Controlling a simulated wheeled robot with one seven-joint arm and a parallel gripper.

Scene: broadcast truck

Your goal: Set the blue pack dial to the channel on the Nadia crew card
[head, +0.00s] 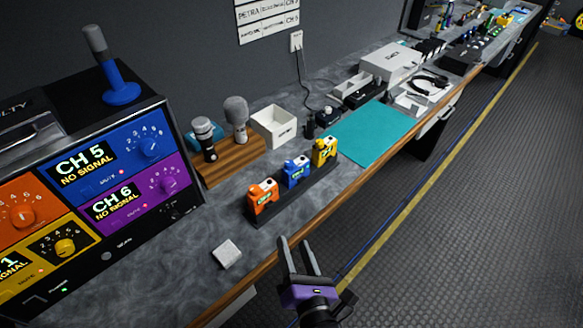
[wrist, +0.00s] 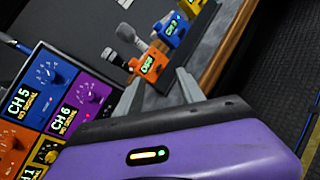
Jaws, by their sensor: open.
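The blue pack (head: 297,170) stands in the middle of a dark rack, between an orange pack (head: 262,195) and a yellow pack (head: 324,151). In the wrist view the blue pack (wrist: 172,29) shows past my fingers. Its small dial cannot be read. Crew cards (head: 266,15) hang on the wall, cut off by the top edge; one reads PETRA, and I cannot make out a Nadia line. My gripper (head: 297,243) is open and empty, in front of the counter edge, nearer than the packs and touching none of them.
A receiver (head: 100,190) at left has coloured panels; its blue panel (head: 95,160) reads CH 5 NO SIGNAL. A small grey block (head: 227,253) lies on the counter. Microphones (head: 237,115) and a white box (head: 274,127) stand behind the packs. A teal mat (head: 370,132) lies right.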

